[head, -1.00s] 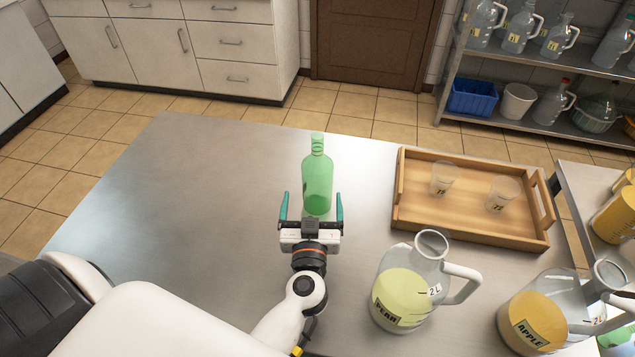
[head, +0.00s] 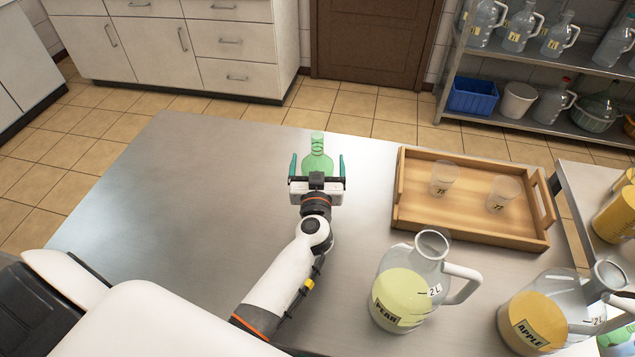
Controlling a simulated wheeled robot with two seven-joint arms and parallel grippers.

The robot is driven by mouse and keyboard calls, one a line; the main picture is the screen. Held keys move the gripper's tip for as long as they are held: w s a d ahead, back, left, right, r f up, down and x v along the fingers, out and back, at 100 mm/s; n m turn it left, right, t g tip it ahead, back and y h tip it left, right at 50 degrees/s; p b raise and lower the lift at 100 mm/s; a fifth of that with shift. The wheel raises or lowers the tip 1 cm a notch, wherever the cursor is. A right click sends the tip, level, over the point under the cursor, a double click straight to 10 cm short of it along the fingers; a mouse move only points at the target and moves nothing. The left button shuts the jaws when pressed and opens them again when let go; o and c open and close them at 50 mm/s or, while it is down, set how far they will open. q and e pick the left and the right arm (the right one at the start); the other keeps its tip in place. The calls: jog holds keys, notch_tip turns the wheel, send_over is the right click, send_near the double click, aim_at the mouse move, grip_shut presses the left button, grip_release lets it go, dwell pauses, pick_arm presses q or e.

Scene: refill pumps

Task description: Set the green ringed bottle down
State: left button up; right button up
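The green ringed bottle (head: 317,160) stands upright near the far edge of the steel table. Its ringed neck and shoulder show; its lower body is hidden behind my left gripper, so its base cannot be seen now. My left gripper (head: 317,165) is in front of the bottle and over its lower part in the picture. Its two teal fingers are spread wide, one on each side of the bottle, with a gap to the glass on both sides. My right gripper is not in view.
A wooden tray (head: 473,231) with two clear cups stands right of the bottle. A pear jug (head: 402,297) and an apple jug (head: 540,318) stand at the front right. The steel table (head: 190,190) is bare on the left.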

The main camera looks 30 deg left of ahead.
pick_arm(q)
jog(key=shift+s, duration=0.1)
jog(key=shift+c, duration=0.7)
jog(key=c, duration=1.3)
